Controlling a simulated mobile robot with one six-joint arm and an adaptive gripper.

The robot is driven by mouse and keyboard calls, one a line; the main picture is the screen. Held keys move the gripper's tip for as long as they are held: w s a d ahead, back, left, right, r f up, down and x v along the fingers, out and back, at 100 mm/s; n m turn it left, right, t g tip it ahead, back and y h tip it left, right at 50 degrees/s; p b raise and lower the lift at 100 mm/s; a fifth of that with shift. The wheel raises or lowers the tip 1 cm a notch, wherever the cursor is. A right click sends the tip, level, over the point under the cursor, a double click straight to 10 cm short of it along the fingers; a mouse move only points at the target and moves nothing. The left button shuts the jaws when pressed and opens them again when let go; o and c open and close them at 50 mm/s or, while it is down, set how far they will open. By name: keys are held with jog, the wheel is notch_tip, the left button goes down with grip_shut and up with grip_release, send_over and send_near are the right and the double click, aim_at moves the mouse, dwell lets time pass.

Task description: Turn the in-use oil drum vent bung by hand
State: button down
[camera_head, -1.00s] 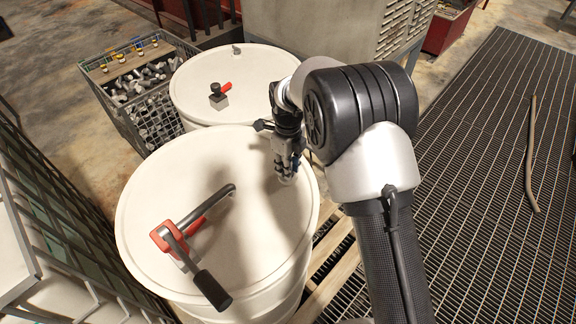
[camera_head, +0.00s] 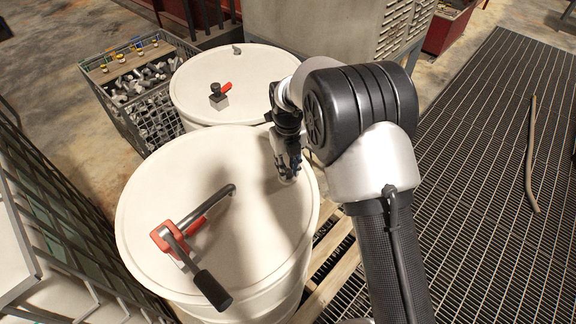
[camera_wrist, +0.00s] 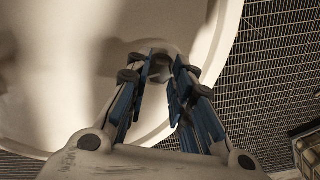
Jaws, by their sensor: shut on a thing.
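The near white drum (camera_head: 150,215) carries a hand-crank pump (camera_head: 172,237), so it looks like the in-use drum. My gripper (camera_head: 286,177) points down at the right part of its lid, near the rim. In the wrist view my gripper (camera_wrist: 163,82) has its blue-padded fingers around a small grey bung (camera_wrist: 160,66) on the lid, close to the drum's edge. The fingers are shut on the bung. In the head view the bung is mostly hidden by the fingers.
A second white drum (camera_head: 254,73) with a red-handled tap (camera_head: 220,95) stands behind. A wire crate of metal parts (camera_head: 147,105) is at the left. A floor grating (camera_head: 490,150) with a hose (camera_head: 530,160) lies at the right.

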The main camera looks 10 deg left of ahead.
aim_at(288, 171)
jog(key=shift+w+a+r, duration=0.1)
jog(key=shift+w+r, duration=0.1)
jog(key=shift+r, duration=0.1)
jog(key=c, duration=1.8)
grip_release()
jog(key=o, duration=0.4)
jog(key=shift+s+f, duration=0.2)
jog(key=shift+r, duration=0.1)
notch_tip(288, 171, up, 12)
